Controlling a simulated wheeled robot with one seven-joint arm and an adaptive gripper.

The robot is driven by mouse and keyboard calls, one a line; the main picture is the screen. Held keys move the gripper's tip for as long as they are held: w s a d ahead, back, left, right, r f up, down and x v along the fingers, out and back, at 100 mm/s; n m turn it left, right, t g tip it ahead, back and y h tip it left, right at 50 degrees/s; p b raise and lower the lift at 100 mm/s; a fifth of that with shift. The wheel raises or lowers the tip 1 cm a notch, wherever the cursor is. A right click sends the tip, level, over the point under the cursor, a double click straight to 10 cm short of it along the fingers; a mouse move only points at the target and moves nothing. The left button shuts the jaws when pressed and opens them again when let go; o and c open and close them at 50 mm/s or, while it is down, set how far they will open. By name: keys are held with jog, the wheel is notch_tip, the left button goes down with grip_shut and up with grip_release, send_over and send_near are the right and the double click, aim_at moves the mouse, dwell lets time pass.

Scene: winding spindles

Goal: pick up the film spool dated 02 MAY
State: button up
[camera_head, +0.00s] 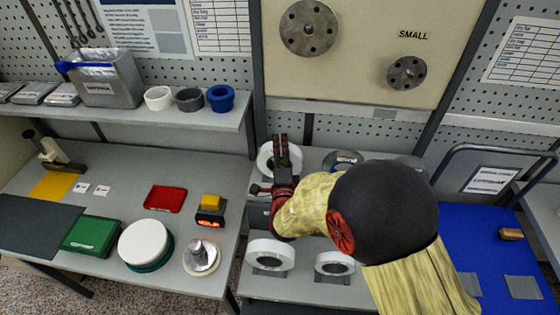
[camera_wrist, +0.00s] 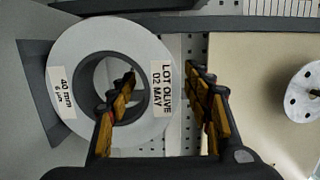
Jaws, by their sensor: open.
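The film spool dated 02 MAY (camera_wrist: 82,45) is a white ring with a dark core, labelled "LOT OLIVE 02 MAY" and "40 mm". In the head view this spool (camera_head: 264,162) stands at the back left of the middle bench, partly behind my gripper (camera_head: 281,142). In the wrist view my gripper (camera_wrist: 162,80) is open. One finger overlaps the spool's central hole and the other is right of its outer rim, with the labelled wall between them. I cannot tell how deep the fingers reach or whether they touch it.
Two white spools stand at the front, left (camera_head: 270,254) and right (camera_head: 335,263). A silvery spool (camera_head: 343,158) stands right of my gripper, near my arm. A panel with round flanges (camera_head: 309,28) rises behind. The left bench holds a white disc (camera_head: 143,243) and trays.

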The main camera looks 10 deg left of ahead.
jog(key=shift+w, duration=0.1)
jog(key=shift+c, duration=1.1)
grip_shut()
